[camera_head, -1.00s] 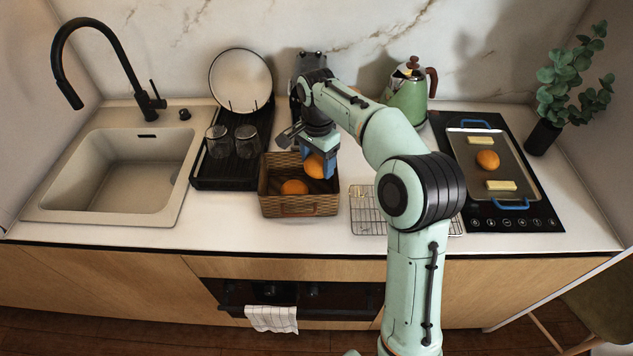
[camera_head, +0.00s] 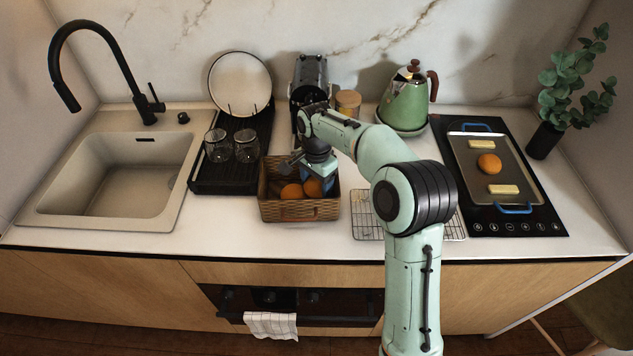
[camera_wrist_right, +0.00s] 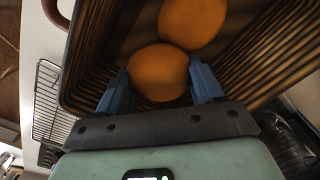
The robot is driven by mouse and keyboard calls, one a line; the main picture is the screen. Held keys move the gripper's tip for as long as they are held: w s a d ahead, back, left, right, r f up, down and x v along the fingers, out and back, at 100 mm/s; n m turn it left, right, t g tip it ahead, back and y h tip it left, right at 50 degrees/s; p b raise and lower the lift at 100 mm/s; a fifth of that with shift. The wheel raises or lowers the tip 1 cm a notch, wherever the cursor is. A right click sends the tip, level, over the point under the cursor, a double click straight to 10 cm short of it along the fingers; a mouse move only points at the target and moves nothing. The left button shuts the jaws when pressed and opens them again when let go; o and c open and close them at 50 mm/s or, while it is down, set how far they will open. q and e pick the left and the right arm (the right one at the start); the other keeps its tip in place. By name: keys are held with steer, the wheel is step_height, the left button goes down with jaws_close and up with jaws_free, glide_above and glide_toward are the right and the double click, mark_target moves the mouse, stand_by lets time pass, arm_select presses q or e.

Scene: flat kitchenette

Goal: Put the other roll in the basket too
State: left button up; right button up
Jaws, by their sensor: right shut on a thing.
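The brown woven basket (camera_head: 299,209) stands on the counter in the head view. One orange-brown roll (camera_head: 291,192) lies inside it; it also shows at the top of the right wrist view (camera_wrist_right: 192,20). My right gripper (camera_head: 318,184) reaches down into the basket and is shut on a second roll (camera_head: 313,188). In the right wrist view this held roll (camera_wrist_right: 158,72) sits between the blue fingers, beside the other roll. Whether it touches the basket floor is unclear. A third roll (camera_head: 489,164) lies on the baking tray (camera_head: 464,184) at right. My left gripper is not in view.
A black dish rack (camera_head: 225,181) with two glasses stands left of the basket. A wire rack (camera_head: 367,226) is close on its right, partly under my arm. A coffee machine (camera_head: 309,75), a jar (camera_head: 348,102) and a green kettle (camera_head: 404,100) stand behind. Counter in front is clear.

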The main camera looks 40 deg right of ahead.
mark_target(317, 182)
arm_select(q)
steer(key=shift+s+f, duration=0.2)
arm_select(e)
steer(key=shift+s+f, duration=0.1)
steer(key=shift+f, duration=0.35)
steer(key=o, duration=0.7)
steer(key=shift+o, duration=0.2)
steer(key=shift+r, duration=0.1)
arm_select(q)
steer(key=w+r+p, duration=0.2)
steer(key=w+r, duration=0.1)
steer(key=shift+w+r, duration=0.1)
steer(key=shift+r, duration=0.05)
arm_select(e)
step_height(317, 182, up, 13)
